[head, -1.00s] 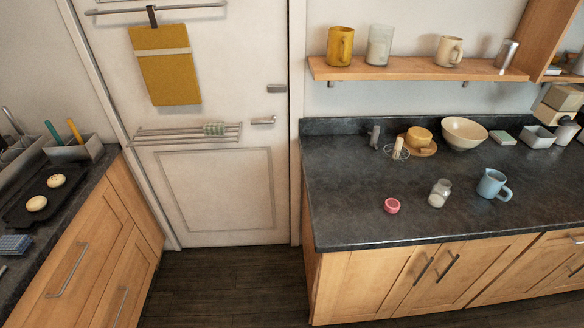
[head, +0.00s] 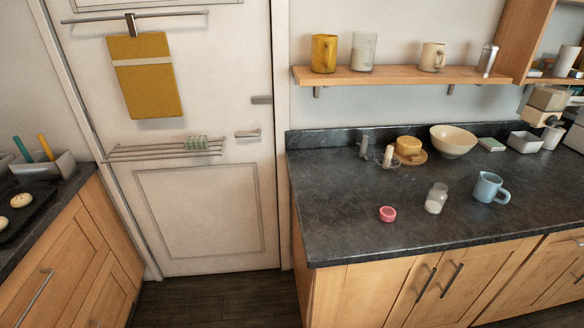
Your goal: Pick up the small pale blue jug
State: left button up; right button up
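The small pale blue jug (head: 487,188) stands upright on the dark countertop (head: 335,215) at the right, with its handle to the right. A small glass jar (head: 436,199) with white contents stands just left of it, apart from it. Neither of my grippers is in the head view.
A pink round dish (head: 387,214) lies left of the jar. Behind are a cream bowl (head: 453,140), a yellow cheese-like round (head: 408,146) on a board, and a white tray (head: 524,141). A wooden shelf (head: 400,76) with mugs hangs above. Dark floor is clear before the door.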

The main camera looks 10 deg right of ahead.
aim_at(488, 185)
jog(key=z, duration=1.3)
